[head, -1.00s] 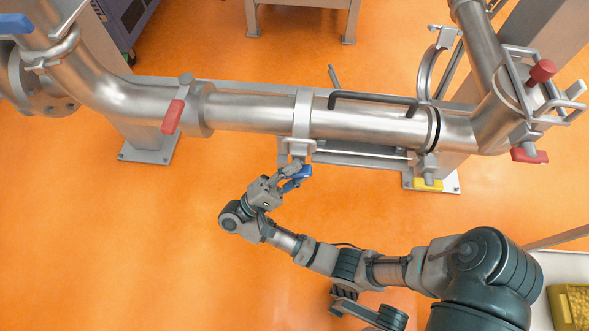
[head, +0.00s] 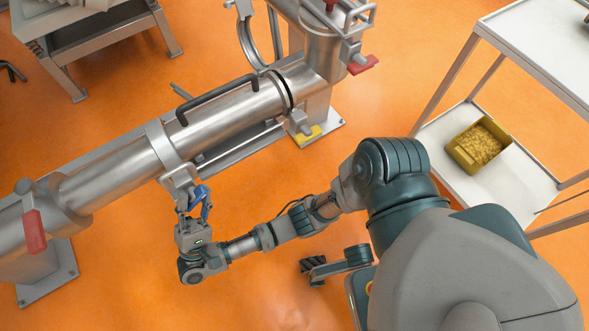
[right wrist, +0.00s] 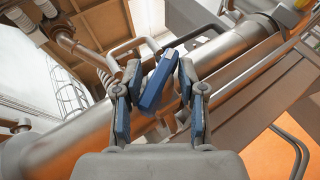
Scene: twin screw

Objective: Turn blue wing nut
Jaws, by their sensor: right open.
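The blue wing nut (head: 201,192) sits under the clamp on the large steel pipe, at the left of centre in the head view. In the right wrist view the blue wing nut (right wrist: 157,82) stands tilted between my two fingers. My right gripper (head: 191,212) is right at the nut, with its fingers pointing up toward the pipe. In the right wrist view my right gripper (right wrist: 158,100) is open, one finger on each side of the nut. I cannot tell whether a finger touches it. My left gripper is not in view.
The steel pipe (head: 110,171) runs diagonally, with a dark handle (head: 215,98) on top. A white cart (head: 490,190) holding a yellow bin (head: 478,146) stands at the right. Orange floor around my arm is clear.

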